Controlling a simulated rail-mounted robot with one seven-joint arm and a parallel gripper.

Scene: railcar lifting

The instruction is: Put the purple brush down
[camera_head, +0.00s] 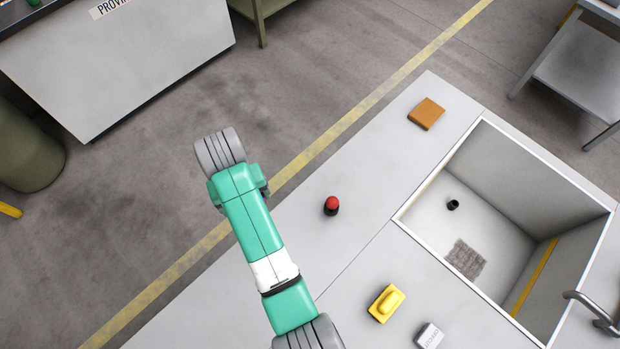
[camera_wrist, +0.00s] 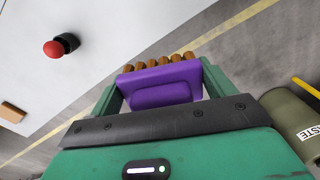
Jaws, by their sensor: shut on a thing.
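The purple brush (camera_wrist: 163,88) shows in the wrist view, with a purple body and a row of brown bristle tufts along its far edge. My gripper (camera_wrist: 160,80) is shut on it, with a green finger on either side. In that view the brush overlaps the floor beside the light grey counter's edge; its height cannot be told. In the head view my arm extends left of the counter (camera_head: 290,235), over the floor. My gripper and the brush are hidden there.
On the counter are a red-topped button (camera_head: 332,204), an orange-brown block (camera_head: 426,114), a yellow object (camera_head: 386,303) and a small white block (camera_head: 429,336). A sink (camera_head: 545,205) holds a dark cup-like object (camera_head: 453,204) and a grey patch (camera_head: 466,259). The counter around the red button is clear.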

